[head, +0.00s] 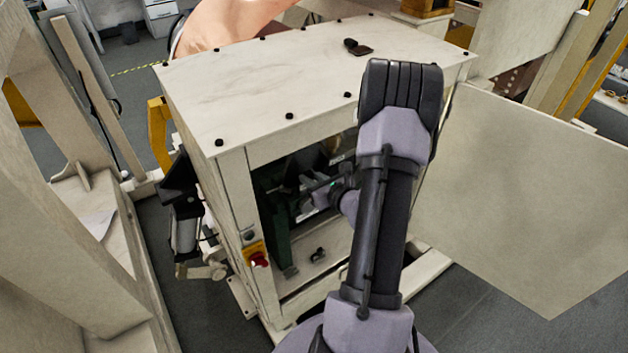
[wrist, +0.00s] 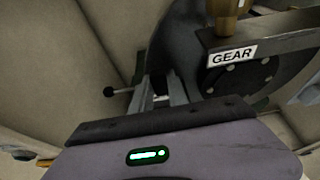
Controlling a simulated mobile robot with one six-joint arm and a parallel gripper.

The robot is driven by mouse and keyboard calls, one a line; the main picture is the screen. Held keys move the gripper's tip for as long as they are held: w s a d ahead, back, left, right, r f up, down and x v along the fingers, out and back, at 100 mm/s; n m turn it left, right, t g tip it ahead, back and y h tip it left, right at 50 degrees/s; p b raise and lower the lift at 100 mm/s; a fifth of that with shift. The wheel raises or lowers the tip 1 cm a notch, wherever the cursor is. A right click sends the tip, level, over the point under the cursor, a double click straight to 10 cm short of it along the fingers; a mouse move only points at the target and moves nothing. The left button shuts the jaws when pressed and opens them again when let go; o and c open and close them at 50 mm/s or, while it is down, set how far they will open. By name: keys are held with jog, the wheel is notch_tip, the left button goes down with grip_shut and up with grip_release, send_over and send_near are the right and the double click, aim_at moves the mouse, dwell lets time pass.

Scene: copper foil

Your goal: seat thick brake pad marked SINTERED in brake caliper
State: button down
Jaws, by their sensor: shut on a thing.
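My gripper (wrist: 160,88) reaches through the open front of the pale cabinet. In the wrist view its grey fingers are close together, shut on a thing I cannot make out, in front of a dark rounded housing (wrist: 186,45). No SINTERED marking is readable in either view. I cannot make out the brake caliper or its slot for certain; the housing beside the fingers is partly hidden. In the head view my gripper (head: 320,198) is small and dark inside the cabinet, beside green and black machinery (head: 275,215). Two small dark pieces (head: 358,48) lie on the cabinet top, too small to identify.
A bracket with a GEAR label (wrist: 232,55) and a round bolted cover (wrist: 240,76) stand close at right. A dark small object (head: 318,254) lies on the cabinet floor. A red knob (head: 259,259) sits on the front post.

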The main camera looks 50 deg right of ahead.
aim_at(292, 171)
jog(key=shift+w+d+p, duration=0.15)
jog(key=shift+w+d, duration=0.1)
jog(key=shift+w, duration=0.55)
jog(key=shift+w+d+p, duration=0.2)
jog(key=shift+w+d, duration=0.05)
jog(key=shift+w, duration=0.55)
jog(key=shift+w+d+p, duration=0.15)
jog(key=shift+w+d, duration=0.1)
jog(key=shift+w, duration=0.55)
jog(key=shift+w+a+f, duration=0.1)
jog(key=shift+w+a, duration=0.05)
jog(key=shift+a, duration=0.1)
jog(key=shift+w+a, duration=0.2)
jog(key=shift+b, duration=0.3)
jog(key=shift+f+b, duration=0.75)
jog(key=shift+f, duration=0.05)
jog(key=shift+f+b, duration=0.3)
jog(key=shift+b, duration=0.1)
jog(key=shift+f+b, duration=1)
jog(key=shift+f, duration=0.2)
